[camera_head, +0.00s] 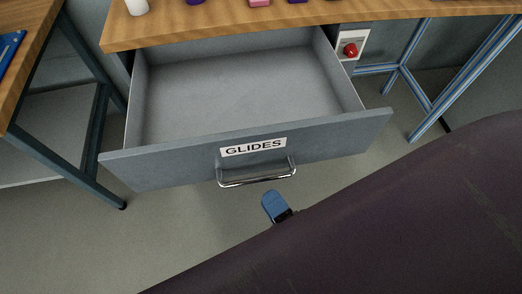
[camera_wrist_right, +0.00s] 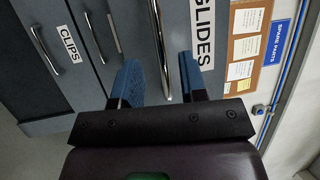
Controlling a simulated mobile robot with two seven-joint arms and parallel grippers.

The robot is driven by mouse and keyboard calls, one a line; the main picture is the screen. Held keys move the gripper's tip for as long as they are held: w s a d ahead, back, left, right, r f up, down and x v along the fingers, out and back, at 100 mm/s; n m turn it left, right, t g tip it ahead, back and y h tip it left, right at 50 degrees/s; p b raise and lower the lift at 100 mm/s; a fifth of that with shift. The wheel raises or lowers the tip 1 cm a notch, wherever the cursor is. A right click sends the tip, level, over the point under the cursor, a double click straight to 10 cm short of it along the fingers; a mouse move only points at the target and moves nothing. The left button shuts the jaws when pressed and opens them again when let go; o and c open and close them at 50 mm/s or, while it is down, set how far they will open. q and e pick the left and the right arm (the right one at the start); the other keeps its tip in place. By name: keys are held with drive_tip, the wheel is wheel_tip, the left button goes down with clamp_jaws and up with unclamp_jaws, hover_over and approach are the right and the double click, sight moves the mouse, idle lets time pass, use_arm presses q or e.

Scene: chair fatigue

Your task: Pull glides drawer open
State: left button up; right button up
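The grey drawer labelled GLIDES (camera_head: 250,90) is pulled well out under the wooden bench, and its inside looks empty. Its chrome bar handle (camera_head: 257,180) is on the front panel, below the label. My right gripper (camera_head: 275,205) is just below and in front of the handle in the head view, partly hidden by my dark arm. In the right wrist view my right gripper (camera_wrist_right: 159,72) has its two blue fingers apart, with the handle (camera_wrist_right: 160,45) showing between them, apart from both. My left gripper is not in view.
The wooden bench top (camera_head: 220,22) holds several small items along its edge. A red button (camera_head: 350,50) sits right of the drawer. Another table (camera_head: 25,50) stands at left. A CLIPS drawer (camera_wrist_right: 60,60) shows in the wrist view. Floor is clear below the drawer.

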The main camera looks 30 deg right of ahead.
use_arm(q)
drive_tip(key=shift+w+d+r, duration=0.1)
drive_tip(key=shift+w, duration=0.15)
use_arm(e)
drive_tip(key=shift+v, duration=2.45)
wheel_tip(320, 180, down, 4)
drive_tip(key=w+n+g+y+p, duration=0.2)
drive_tip(key=n+g+y, duration=0.35)
drive_tip(key=n, duration=1.05)
use_arm(q)
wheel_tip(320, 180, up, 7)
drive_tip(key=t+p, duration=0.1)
drive_tip(key=p, duration=0.5)
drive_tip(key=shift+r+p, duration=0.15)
drive_tip(key=shift+p, duration=0.15)
use_arm(e)
drive_tip(key=d+r+g+h, duration=0.1)
drive_tip(key=d+r+h, duration=0.1)
drive_tip(key=d+h, duration=0.2)
drive_tip(key=s+d+r+n+g+h, duration=0.1)
drive_tip(key=d+h, duration=0.3)
drive_tip(key=d, duration=0.6)
drive_tip(key=shift+s+d+r+g, duration=0.25)
drive_tip(key=shift+s+r+g, duration=0.1)
drive_tip(key=shift+g, duration=0.3)
